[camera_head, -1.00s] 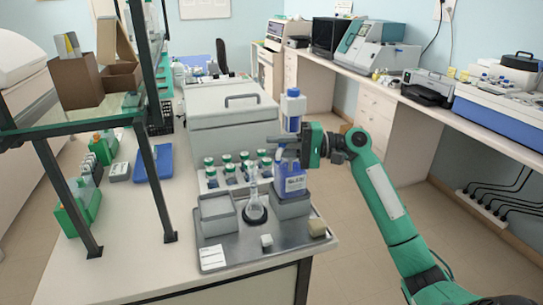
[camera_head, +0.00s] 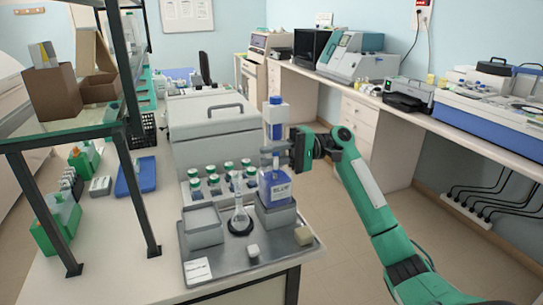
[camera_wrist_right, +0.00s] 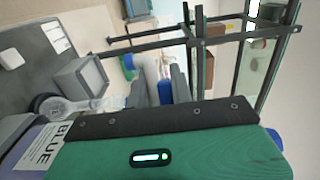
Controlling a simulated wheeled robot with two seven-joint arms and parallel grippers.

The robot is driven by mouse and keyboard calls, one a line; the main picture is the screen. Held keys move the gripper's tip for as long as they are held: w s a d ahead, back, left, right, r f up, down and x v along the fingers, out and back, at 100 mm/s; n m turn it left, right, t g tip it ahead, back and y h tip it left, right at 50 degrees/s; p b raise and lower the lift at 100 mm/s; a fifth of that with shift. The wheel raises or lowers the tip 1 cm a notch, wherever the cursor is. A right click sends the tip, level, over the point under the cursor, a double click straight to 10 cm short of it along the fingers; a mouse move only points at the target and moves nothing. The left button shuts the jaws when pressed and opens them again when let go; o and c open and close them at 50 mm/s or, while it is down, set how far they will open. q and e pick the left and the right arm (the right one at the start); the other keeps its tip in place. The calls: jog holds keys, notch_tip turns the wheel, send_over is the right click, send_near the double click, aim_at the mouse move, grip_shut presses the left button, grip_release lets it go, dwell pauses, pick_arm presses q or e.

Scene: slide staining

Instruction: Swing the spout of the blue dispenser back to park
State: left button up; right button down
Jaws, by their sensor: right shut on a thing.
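The blue dispenser stands upright in a grey holder on the metal tray (camera_head: 222,268). Its blue bottle (camera_head: 274,188) has a "BLUE" label, a clear neck and a blue-capped top (camera_head: 276,101). My right gripper (camera_head: 270,153) is at the bottle's neck, reaching in from the right, and is shut on the spout. Its fingers largely hide the spout in the head view. In the right wrist view the gripper fingers (camera_wrist_right: 161,88) point away from the camera, and the label (camera_wrist_right: 42,148) shows at lower left. A glass flask (camera_head: 239,220) stands beside the dispenser. My left gripper is not in view.
An empty grey basin (camera_head: 203,237) is left of the flask. Several green-capped bottles stand behind. A dark-framed shelf (camera_head: 60,132) rises at the left; the aisle at the right is free.

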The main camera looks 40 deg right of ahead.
jog(key=c, duration=1.2)
grip_release()
jog(key=shift+c, duration=0.2)
jog(key=shift+d+f, duration=0.1)
jog(key=shift+d, duration=0.2)
jog(key=b+v, duration=0.1)
jog(key=v, duration=0.3)
jog(key=shift+s+d, duration=0.1)
jog(key=shift+d, duration=0.25)
pick_arm(q)
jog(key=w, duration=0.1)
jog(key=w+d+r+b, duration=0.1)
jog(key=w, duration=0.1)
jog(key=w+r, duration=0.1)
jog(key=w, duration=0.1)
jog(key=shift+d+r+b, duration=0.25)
jog(key=shift+b, duration=0.15)
pick_arm(e)
send_near(278, 155)
jog(key=d, duration=0.3)
jog(key=shift+w+f, duration=0.25)
jog(key=shift+a, duration=0.1)
jog(key=shift+c, duration=0.4)
